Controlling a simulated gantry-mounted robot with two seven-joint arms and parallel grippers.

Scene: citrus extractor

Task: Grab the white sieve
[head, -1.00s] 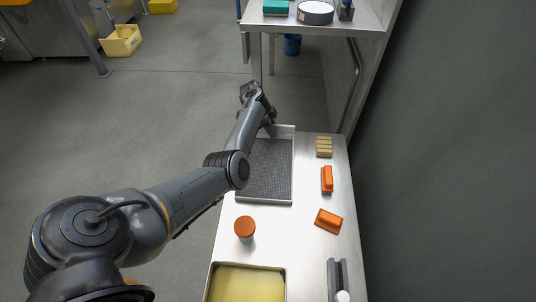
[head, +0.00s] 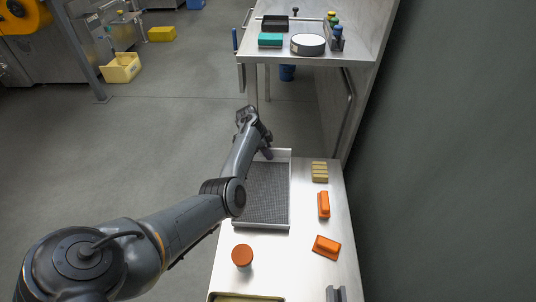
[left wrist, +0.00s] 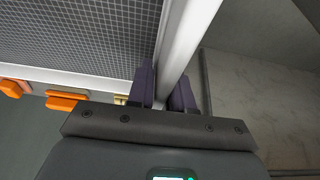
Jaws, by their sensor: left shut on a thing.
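The white sieve (head: 267,195) is a rectangular tray with a pale rim and a grey mesh floor. It lies on the left part of the steel table in the head view. My left gripper (head: 267,153) is at its far end, shut on the rim. In the left wrist view the two dark fingers (left wrist: 165,90) stand on either side of the pale rim, and the mesh (left wrist: 80,40) spreads to the upper left. The fingertips are small and partly hidden by the wrist in the head view. My right gripper is not in view.
Behind is a shelf (head: 276,81) with a round dark-rimmed, white-topped item (head: 308,44). A dark wall (head: 450,150) closes the right side.

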